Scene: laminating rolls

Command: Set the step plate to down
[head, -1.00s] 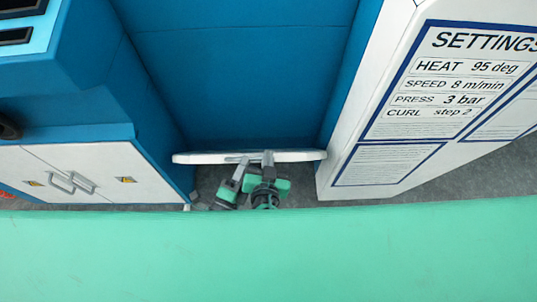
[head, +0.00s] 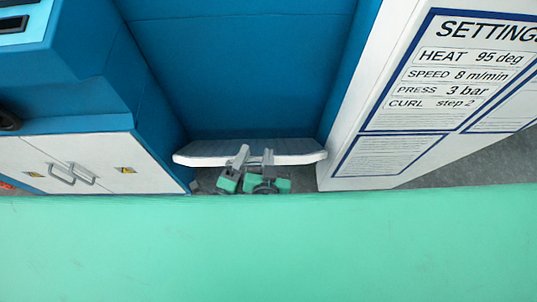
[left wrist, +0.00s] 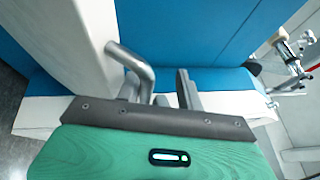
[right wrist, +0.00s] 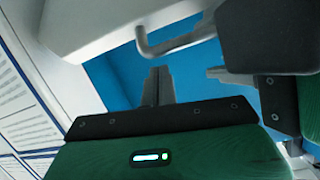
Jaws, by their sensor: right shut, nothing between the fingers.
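The step plate (head: 205,154) is a white slab between the blue side walls in the head view, with a broad face showing. Close up in the left wrist view, a white slab (left wrist: 72,45) carries a bent grey metal bar (left wrist: 135,65). My left gripper (head: 240,157) is at the plate; in its wrist view its fingers (left wrist: 160,88) stand apart, with the bar's lower end near the left one. My right gripper (head: 268,157) is beside it, its fingers (right wrist: 158,86) together and empty below the bar (right wrist: 170,45) in its wrist view. I cannot tell whether either touches the plate.
A white settings panel (head: 350,160) stands at the right, and a blue and white cabinet (head: 100,165) at the left. A wide green surface (head: 270,250) fills the foreground. Little room shows around the grippers between cabinet and panel.

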